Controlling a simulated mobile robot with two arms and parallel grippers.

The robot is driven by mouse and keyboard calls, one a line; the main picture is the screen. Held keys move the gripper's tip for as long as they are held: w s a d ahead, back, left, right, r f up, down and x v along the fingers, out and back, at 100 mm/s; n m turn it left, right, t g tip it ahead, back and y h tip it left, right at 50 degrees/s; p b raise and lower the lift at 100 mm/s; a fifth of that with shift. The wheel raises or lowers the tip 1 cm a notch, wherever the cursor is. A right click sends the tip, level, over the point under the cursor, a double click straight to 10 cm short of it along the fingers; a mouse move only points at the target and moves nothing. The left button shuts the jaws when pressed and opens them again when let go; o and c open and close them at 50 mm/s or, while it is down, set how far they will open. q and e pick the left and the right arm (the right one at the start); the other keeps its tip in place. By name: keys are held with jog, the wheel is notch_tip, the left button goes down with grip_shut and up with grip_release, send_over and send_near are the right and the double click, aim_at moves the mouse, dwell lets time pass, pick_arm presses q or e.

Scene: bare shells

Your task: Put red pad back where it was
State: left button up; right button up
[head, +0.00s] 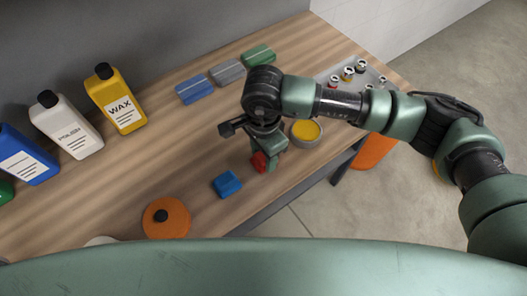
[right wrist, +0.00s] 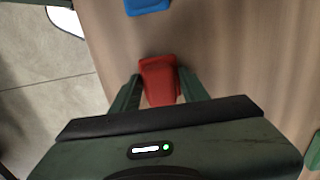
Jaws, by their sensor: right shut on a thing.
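The red pad (head: 259,162) is between the fingers of my right gripper (head: 265,160), at the middle of the wooden table near its front edge. In the right wrist view the red pad (right wrist: 159,80) sits between the two green fingertips (right wrist: 157,88), which close on its sides. Part of the pad is hidden by the gripper in the head view. I cannot tell whether the pad touches the table. My left gripper is not in view.
A blue pad (head: 227,184) lies just left of the red pad. Blue (head: 194,88), grey (head: 227,71) and green (head: 258,55) blocks line the back. A yellow-topped tin (head: 306,131) stands right of the gripper. Bottles, including WAX (head: 117,101), stand at left; an orange disc (head: 166,218) lies in front.

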jog(key=shift+f, duration=0.1)
jog(key=o, duration=1.4)
jog(key=shift+o, duration=0.2)
jog(key=shift+r, duration=0.4)
notch_tip(320, 180, up, 12)
jog(key=b, duration=0.3)
jog(key=shift+f, duration=0.25)
